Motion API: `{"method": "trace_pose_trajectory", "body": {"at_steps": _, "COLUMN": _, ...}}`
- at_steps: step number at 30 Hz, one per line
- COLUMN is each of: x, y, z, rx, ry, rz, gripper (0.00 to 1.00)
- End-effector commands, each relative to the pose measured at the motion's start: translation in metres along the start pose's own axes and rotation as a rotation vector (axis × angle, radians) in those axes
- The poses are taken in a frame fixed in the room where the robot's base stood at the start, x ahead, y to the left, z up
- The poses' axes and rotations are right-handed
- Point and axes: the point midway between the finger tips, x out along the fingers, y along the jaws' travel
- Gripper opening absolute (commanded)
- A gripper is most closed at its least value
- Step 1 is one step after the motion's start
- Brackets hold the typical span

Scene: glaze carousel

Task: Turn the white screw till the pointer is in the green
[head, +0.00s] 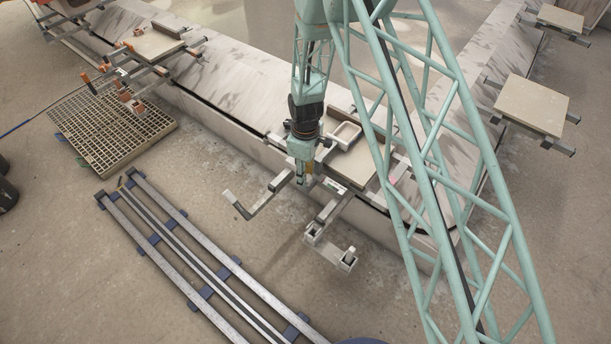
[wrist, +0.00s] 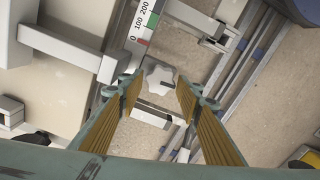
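The white screw (wrist: 159,79), a lobed knob, shows in the wrist view between the two fingers of my gripper (wrist: 158,86). The fingers are apart, with a small gap visible on each side of the knob. Just above it is a white scale (wrist: 146,20) marked 100 and 200, with a green band and a red band nearer the knob. I cannot make out the pointer for certain. In the head view my gripper (head: 302,178) points down over the metal bracket, and the scale (head: 332,184) lies just right of it. The screw is not distinguishable there.
A board (head: 352,160) with a pale frame on it lies behind my gripper. Bracket arms (head: 255,200) stick out towards the floor rails (head: 200,265). A grating (head: 110,125) lies at left. Another board (head: 532,104) sits on the carousel at right.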

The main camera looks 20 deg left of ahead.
Motion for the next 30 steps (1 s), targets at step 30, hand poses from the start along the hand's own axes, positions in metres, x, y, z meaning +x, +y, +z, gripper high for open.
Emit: {"method": "trace_pose_trajectory", "body": {"at_steps": 30, "x": -0.0003, "y": 0.0005, "z": 0.0001, "rx": 0.163, "ry": 0.0, "rz": 0.0, "gripper": 0.16}}
